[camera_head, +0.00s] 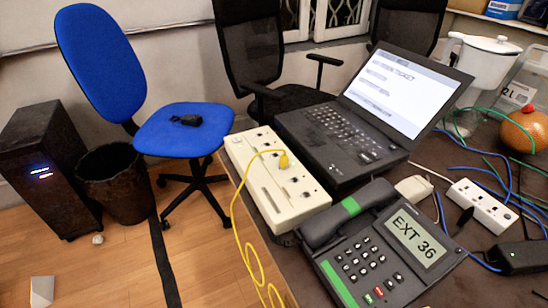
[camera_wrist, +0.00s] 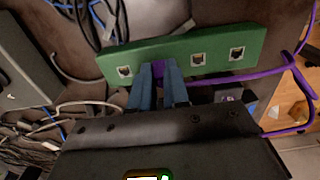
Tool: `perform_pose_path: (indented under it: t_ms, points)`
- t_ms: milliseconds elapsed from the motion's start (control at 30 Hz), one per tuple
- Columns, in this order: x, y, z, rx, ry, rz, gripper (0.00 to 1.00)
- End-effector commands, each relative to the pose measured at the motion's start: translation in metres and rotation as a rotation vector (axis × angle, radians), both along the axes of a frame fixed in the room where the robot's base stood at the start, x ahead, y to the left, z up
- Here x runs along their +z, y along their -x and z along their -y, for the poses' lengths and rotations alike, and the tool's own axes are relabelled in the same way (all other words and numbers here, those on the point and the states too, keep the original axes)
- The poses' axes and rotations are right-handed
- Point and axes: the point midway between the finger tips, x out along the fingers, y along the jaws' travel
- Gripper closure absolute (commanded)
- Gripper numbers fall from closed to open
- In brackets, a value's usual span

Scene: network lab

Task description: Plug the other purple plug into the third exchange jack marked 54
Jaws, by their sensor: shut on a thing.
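My gripper (camera_wrist: 159,70) shows in the wrist view only, with its two blue-grey fingers shut on a purple plug (camera_wrist: 160,75). It holds the plug at the face of a long green jack panel (camera_wrist: 216,66). The fingers hide the panel behind the plug, so I cannot tell whether the plug is seated. A purple cable (camera_wrist: 274,70) runs off to the right. I can read no 54.
In the head view a cream jack box (camera_head: 267,190) with a yellow cable (camera_head: 236,225), a desk phone (camera_head: 372,245) reading EXT 36 and a laptop (camera_head: 345,140) crowd the desk. Loose grey cables (camera_wrist: 25,150) lie left in the wrist view. A dark labelled block (camera_wrist: 229,97) sits below the panel.

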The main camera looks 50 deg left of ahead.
Motion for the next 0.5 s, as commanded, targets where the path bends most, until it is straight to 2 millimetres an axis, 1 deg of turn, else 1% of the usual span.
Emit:
perform_pose_path:
  t_ms: [167, 500]
  points:
    - [0.003, 0.0, 0.0, 0.0, 0.0, 0.0, 1.0]
    - [0.015, 0.0, 0.0, 0.0, 0.0, 0.0, 1.0]
